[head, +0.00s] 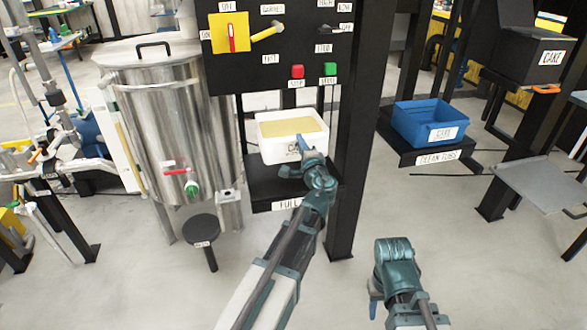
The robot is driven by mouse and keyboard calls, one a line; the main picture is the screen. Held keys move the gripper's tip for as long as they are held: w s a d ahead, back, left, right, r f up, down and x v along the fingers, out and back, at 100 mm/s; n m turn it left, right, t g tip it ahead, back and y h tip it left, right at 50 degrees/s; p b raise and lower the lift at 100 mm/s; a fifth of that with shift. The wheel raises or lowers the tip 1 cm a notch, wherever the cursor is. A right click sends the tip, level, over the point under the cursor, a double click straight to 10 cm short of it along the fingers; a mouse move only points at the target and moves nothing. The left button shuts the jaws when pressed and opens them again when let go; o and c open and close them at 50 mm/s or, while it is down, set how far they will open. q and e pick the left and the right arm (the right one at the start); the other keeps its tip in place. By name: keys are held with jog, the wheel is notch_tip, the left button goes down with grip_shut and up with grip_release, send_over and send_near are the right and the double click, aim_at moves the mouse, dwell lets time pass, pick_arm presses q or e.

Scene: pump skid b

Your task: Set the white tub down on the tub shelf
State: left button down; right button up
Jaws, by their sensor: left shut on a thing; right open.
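The white tub (281,148) is upright, with a pale yellow fill showing at its top. It is over the black shelf (262,187) whose front label begins "FULL". I cannot tell whether the tub's bottom touches the shelf. My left gripper (300,150) is shut on the tub's near side, towards its right, and hides part of its front wall and label. My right gripper (374,306) is open and empty, low over the floor to the right and nearer to me.
A black panel (275,75) with red and green buttons hangs above the tub, and a black post (350,150) stands right of it. A steel tank (165,120) is at left. A blue tub (411,127) sits on the "CLEAN TUBS" shelf (405,158) at right.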

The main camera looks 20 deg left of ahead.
pick_arm(q)
jog(key=shift+f+b, duration=4.8)
jog(key=shift+f, duration=0.25)
jog(key=shift+r, duration=0.15)
jog(key=c, duration=1.3)
grip_release()
jog(key=shift+c, duration=0.2)
jog(key=o, duration=0.4)
jog(key=shift+o, duration=0.2)
